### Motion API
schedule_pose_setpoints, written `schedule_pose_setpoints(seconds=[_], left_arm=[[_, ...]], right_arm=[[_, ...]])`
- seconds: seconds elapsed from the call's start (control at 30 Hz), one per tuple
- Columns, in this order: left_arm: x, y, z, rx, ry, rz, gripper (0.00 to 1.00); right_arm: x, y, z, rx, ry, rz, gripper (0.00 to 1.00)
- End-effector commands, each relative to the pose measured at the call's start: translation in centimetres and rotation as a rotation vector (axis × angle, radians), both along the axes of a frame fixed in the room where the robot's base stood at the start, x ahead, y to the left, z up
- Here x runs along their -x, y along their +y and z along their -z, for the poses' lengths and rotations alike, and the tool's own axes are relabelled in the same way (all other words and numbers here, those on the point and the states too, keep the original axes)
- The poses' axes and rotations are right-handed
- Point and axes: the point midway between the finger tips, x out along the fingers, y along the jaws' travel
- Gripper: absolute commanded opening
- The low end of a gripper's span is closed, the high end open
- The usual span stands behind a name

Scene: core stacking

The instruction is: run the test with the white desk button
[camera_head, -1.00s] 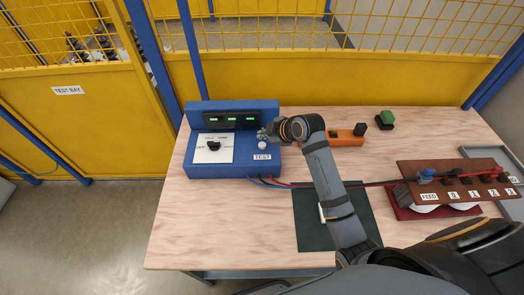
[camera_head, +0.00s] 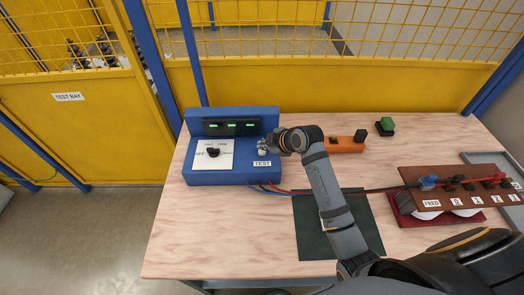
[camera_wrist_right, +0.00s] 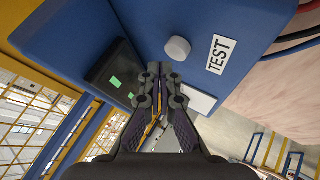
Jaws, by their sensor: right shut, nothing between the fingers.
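The white desk button (camera_wrist_right: 178,48) is a small round knob on the blue test box (camera_head: 221,178), beside the TEST label (camera_wrist_right: 221,54). In the head view its top is partly hidden by my right gripper (camera_head: 263,143), which is over the box's right part. In the right wrist view the right gripper (camera_wrist_right: 160,72) is shut and empty, its tips close to the button. Whether they touch it I cannot tell. The box has a black display (camera_head: 232,127) with green lights and a white dial panel (camera_head: 222,160) with a black knob (camera_head: 212,152). My left gripper is not in view.
An orange block (camera_head: 344,145) and a green-topped button (camera_head: 386,124) stand right of the box. A dark green mat (camera_head: 312,240) lies under my right arm. The table's left front is bare.

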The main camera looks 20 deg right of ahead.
Motion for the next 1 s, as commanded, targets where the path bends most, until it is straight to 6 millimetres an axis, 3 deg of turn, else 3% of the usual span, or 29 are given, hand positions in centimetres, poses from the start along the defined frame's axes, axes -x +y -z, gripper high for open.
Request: schedule_pose_setpoints(seconds=[1.0], left_arm=[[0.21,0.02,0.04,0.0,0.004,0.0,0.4]], right_arm=[[0.0,0.0,0.82,0.0,0.0,0.0,0.0]])
